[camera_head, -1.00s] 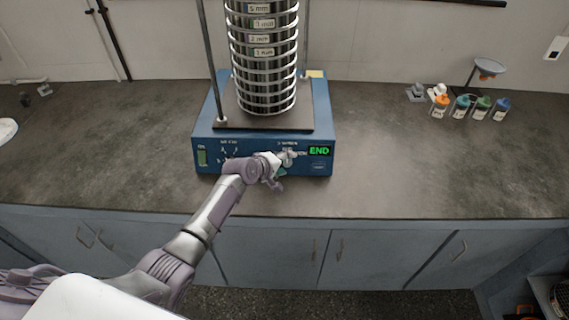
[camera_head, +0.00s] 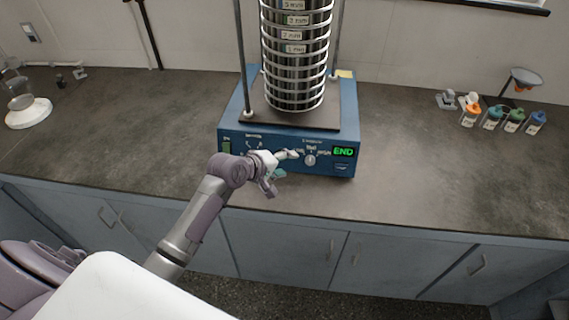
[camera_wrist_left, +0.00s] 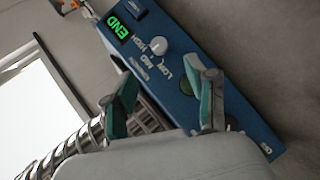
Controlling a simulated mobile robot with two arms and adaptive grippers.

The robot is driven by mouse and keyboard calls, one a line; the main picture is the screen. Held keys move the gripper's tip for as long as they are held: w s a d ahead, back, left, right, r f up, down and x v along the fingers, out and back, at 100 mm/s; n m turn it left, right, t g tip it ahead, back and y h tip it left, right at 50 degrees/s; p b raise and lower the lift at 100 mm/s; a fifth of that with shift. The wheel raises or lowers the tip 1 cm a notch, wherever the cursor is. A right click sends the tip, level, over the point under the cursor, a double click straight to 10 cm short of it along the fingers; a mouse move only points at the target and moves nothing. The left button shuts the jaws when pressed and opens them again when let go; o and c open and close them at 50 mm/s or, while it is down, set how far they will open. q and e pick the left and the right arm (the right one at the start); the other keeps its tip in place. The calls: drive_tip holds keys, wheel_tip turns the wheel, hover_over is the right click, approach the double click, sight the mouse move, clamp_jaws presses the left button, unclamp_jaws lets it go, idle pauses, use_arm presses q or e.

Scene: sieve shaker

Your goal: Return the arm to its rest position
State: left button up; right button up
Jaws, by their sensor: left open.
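My left gripper (camera_head: 280,166) is in front of the blue sieve shaker's base (camera_head: 290,152), left of its white knob (camera_head: 310,160). In the left wrist view the gripper (camera_wrist_left: 165,108) is open, with its two teal-padded fingers apart and nothing between them. The knob (camera_wrist_left: 158,45) shows beyond the fingers, apart from them. The green END display (camera_head: 343,151) is lit. A stack of metal sieves (camera_head: 296,60) stands upright on the shaker. My right gripper is in neither view.
The grey counter (camera_head: 430,165) is clear to the right of the shaker. Several small bottles (camera_head: 492,119) and a funnel on a stand (camera_head: 523,78) are at the back right. A white round-based device (camera_head: 28,112) is at the far left. Blue cabinets (camera_head: 285,250) lie below the counter.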

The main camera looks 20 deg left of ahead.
use_arm(q)
drive_tip(key=shift+s, duration=0.1)
idle(0.4)
drive_tip(key=s+d+f+m+g+y, duration=0.1)
drive_tip(key=s+d+f+m, duration=0.15)
drive_tip(key=s, duration=0.35)
drive_tip(key=s+d+f+m+g, duration=0.1)
drive_tip(key=s+m+g, duration=0.15)
drive_tip(key=s, duration=0.25)
drive_tip(key=s+d+f+m+y, duration=0.1)
drive_tip(key=s+f+m, duration=0.15)
drive_tip(key=s, duration=0.35)
drive_tip(key=s+a+r+m+g+y, duration=0.1)
drive_tip(key=s+r+m+g+y, duration=0.2)
drive_tip(key=s+m, duration=0.85)
drive_tip(key=s+f+n+g+h, duration=0.1)
drive_tip(key=s+f+n, duration=0.15)
drive_tip(key=f, duration=1.15)
drive_tip(key=s+f+n+g, duration=0.1)
drive_tip(key=s+f+n, duration=0.15)
drive_tip(key=f, duration=1.15)
drive_tip(key=s+a+f+b, duration=0.1)
drive_tip(key=s+a+f, duration=0.2)
drive_tip(key=s+f, duration=1.3)
drive_tip(key=shift+s+f+g+b, duration=0.3)
drive_tip(key=shift+s+g, duration=0.15)
drive_tip(key=shift+s, duration=0.15)
